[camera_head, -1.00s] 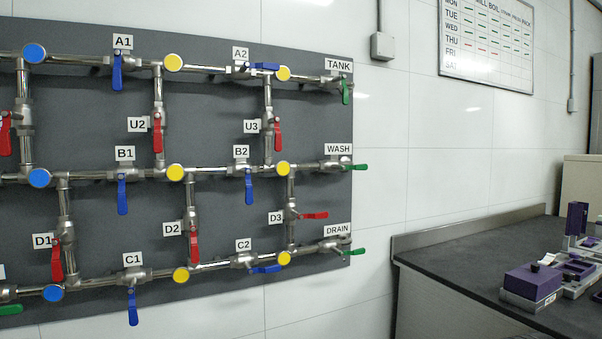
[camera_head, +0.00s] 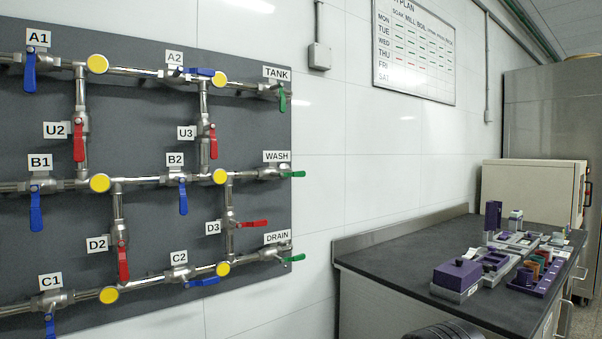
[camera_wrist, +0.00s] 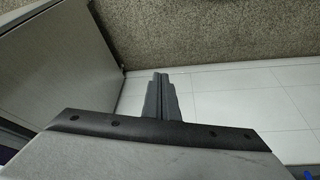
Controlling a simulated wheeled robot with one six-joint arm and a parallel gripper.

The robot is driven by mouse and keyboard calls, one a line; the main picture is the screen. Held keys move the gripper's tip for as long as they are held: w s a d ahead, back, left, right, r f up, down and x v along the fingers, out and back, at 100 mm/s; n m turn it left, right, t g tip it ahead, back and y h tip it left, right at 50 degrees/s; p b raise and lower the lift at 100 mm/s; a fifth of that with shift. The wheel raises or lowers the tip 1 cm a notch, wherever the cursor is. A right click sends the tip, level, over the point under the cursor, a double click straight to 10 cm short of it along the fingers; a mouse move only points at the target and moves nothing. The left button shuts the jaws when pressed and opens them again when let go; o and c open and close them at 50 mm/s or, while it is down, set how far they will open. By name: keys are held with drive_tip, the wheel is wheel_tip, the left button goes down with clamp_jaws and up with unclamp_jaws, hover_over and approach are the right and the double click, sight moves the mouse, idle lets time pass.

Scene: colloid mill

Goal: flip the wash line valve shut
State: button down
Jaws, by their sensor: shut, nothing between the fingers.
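The wash line valve (camera_head: 271,173) sits at the right end of the middle pipe, below the WASH label (camera_head: 277,156), in the head view. Its green handle (camera_head: 293,174) points right, in line with the pipe. My gripper (camera_wrist: 160,76) shows in the wrist view with its fingers together and nothing between them. It is over bare floor and away from the valve board. The valve does not show in the wrist view. The gripper's fingers do not show in the head view.
The grey valve board (camera_head: 150,235) carries other handles, including the hanging green TANK handle (camera_head: 282,101) and the green DRAIN handle (camera_head: 294,258). To the right, a dark counter (camera_head: 400,250) holds purple fixtures (camera_head: 457,278). White tiled wall (camera_head: 320,190) lies between.

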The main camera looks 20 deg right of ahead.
drive_tip(key=w+d+r+n+t, duration=0.1)
drive_tip(key=w+r, duration=1.2)
drive_tip(key=r, duration=0.6)
drive_tip(key=w+d+r+n+t+y, duration=0.1)
drive_tip(key=w+r, duration=1.3)
drive_tip(key=r, duration=0.4)
drive_tip(key=w+d+r+n+t+y, duration=0.1)
drive_tip(key=w+r, duration=1.2)
drive_tip(key=r, duration=0.6)
drive_tip(key=shift+w+d+r+n+t, duration=0.15)
drive_tip(key=shift+w+r+n+t, duration=0.05)
drive_tip(key=shift+r+n+t, duration=0.2)
drive_tip(key=shift+f, duration=0.1)
hover_over(299, 174)
drive_tip(key=s, duration=0.2)
wheel_tip(299, 174, down, 8)
drive_tip(key=shift+w+d+f, duration=0.15)
drive_tip(key=shift+d+f, duration=0.1)
drive_tip(key=shift+f, duration=0.5)
drive_tip(key=shift+w+d+f, duration=0.1)
drive_tip(key=shift+d+f, duration=0.15)
drive_tip(key=shift+f, duration=0.5)
drive_tip(key=shift+d, duration=0.1)
